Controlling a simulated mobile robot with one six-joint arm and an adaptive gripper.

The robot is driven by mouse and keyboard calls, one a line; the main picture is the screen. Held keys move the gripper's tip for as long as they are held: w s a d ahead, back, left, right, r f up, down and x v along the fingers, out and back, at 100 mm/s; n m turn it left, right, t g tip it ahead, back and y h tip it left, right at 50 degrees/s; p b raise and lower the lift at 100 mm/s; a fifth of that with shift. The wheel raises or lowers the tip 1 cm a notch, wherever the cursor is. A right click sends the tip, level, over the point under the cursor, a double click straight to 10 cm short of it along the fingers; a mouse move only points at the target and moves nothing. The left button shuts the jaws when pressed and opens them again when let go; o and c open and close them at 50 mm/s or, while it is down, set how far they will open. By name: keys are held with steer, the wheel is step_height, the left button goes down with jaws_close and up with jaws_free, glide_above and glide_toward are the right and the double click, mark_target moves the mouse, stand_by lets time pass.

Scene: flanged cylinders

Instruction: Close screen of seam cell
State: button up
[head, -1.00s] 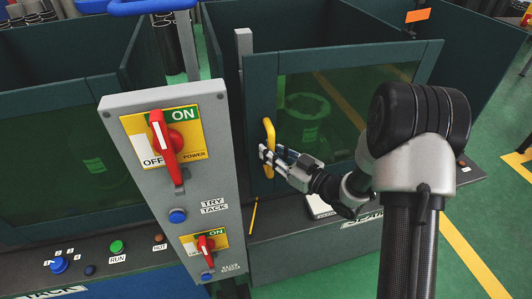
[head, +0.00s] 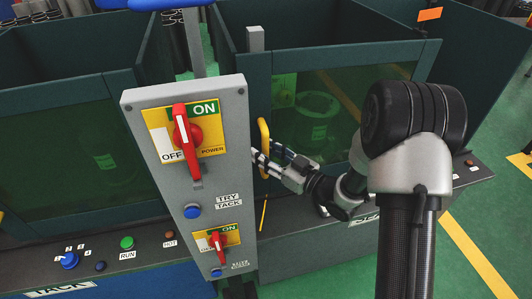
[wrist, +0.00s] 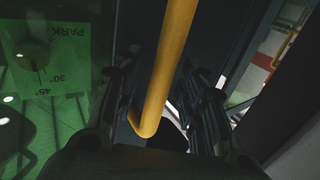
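The seam cell's screen is a dark-framed panel with a green tinted window (head: 305,112), on the right in the head view. Its upright yellow handle (head: 264,140) is near the screen's left edge. The screen's left edge is partly hidden behind the grey switch panel. My gripper (head: 268,162) is at the handle. In the wrist view the yellow bar (wrist: 165,60) runs between my two fingers (wrist: 160,90). Contact is not clear. The fingers look open around the bar.
The grey switch panel (head: 222,190), with red power switches and a blue button, stands just left of my gripper. The tack cell (head: 80,170) is at the left, with a run button (head: 127,243) on its ledge. Green floor (head: 440,270) is free at the right.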

steer(key=v, duration=1.2)
stand_by(0.3)
